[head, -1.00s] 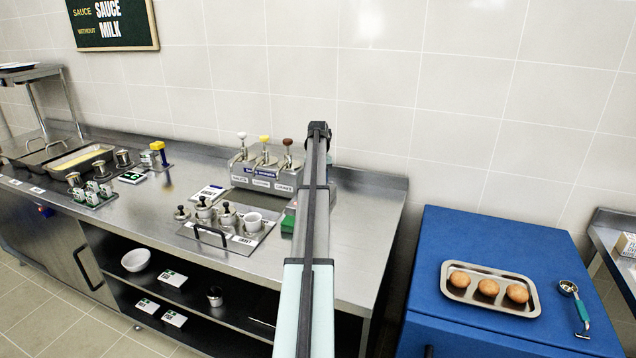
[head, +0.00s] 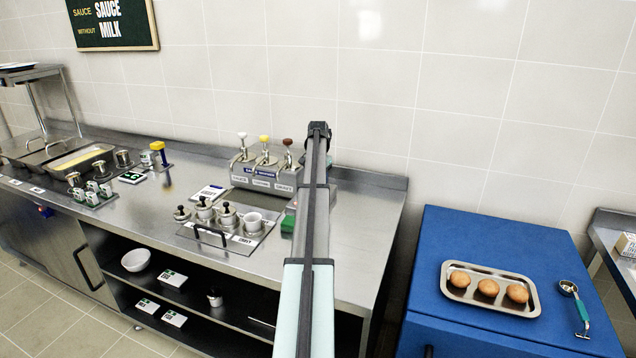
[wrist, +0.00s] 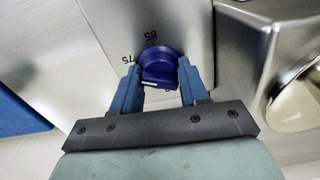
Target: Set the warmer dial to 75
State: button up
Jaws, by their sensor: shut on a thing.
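The warmer dial (wrist: 158,60) is a blue-purple knob on a steel panel in the wrist view. The printed numbers 85 and 75 show above it and to its upper left. Another number below is mostly hidden. A small pale mark shows on the knob's lower edge; I cannot tell which number it reads against. My gripper (wrist: 157,67) has its two blue fingers closed on the knob's sides. In the head view the steel sauce warmer (head: 262,178) with several pump tops stands at the back of the counter. My arm hides the dial and the gripper there.
A round steel opening (wrist: 297,100) lies right of the dial. On the counter, a tray (head: 218,246) of small pots and a cup sits in front of the warmer. A blue cabinet (head: 430,260) at right carries a tray of buns (head: 490,308) and a scoop (head: 580,310).

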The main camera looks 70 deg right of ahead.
jog(key=shift+m, duration=0.3)
jog(key=o, duration=1.1)
notch_tip(320, 180, up, 14)
jog(key=shift+f, duration=0.1)
dwell(0.5)
